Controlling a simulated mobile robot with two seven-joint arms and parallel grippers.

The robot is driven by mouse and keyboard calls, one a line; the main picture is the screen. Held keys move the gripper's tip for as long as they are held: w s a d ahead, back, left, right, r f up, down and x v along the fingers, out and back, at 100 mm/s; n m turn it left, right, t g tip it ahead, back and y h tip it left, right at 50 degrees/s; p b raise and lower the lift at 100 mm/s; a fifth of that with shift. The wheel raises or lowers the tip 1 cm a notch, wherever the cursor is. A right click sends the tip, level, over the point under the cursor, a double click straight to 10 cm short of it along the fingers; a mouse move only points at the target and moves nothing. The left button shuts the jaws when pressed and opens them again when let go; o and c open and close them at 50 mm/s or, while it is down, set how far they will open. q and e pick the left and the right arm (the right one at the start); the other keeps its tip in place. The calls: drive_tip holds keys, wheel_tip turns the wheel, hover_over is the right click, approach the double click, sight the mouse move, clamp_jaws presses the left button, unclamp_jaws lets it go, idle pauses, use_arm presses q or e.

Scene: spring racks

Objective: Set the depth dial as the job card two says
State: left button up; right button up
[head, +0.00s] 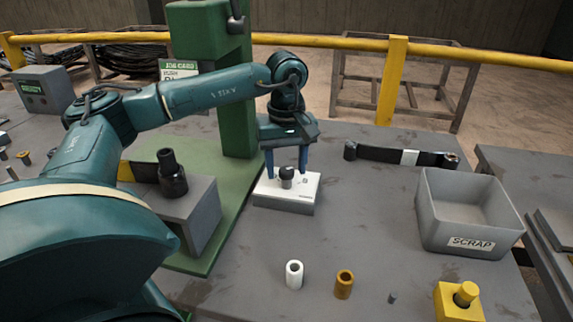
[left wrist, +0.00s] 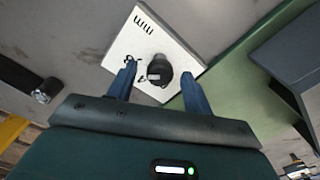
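The depth dial is a black knob (head: 287,176) on a white-topped block (head: 300,203) on the bench. It also shows in the left wrist view as a round black knob (left wrist: 159,72) with a pale pointer mark, on the white plate (left wrist: 130,50) with "mm" and partly hidden figures. My left gripper (head: 287,178) points down over the knob with its blue fingers apart, one on each side; the wrist view (left wrist: 160,85) shows gaps beside the knob. The job card (head: 178,70) stands behind my left arm, mostly hidden and unreadable. My right gripper is not in view.
A green press (head: 236,110) stands behind the dial block. A grey scrap bin (head: 468,215) is at right. A white sleeve (head: 294,274), a brown sleeve (head: 344,284) and a yellow block (head: 459,302) stand in front. A dark bar (head: 400,156) lies behind.

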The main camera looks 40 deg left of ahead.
use_arm(q)
drive_tip(key=c, duration=0.9)
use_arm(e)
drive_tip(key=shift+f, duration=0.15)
use_arm(q)
drive_tip(key=shift+n, duration=0.3)
drive_tip(key=n, duration=0.3)
drive_tip(key=shift+p, duration=0.3)
drive_tip(key=n, duration=0.4)
drive_tip(key=shift+n+p, duration=0.4)
drive_tip(key=shift+n, duration=0.6)
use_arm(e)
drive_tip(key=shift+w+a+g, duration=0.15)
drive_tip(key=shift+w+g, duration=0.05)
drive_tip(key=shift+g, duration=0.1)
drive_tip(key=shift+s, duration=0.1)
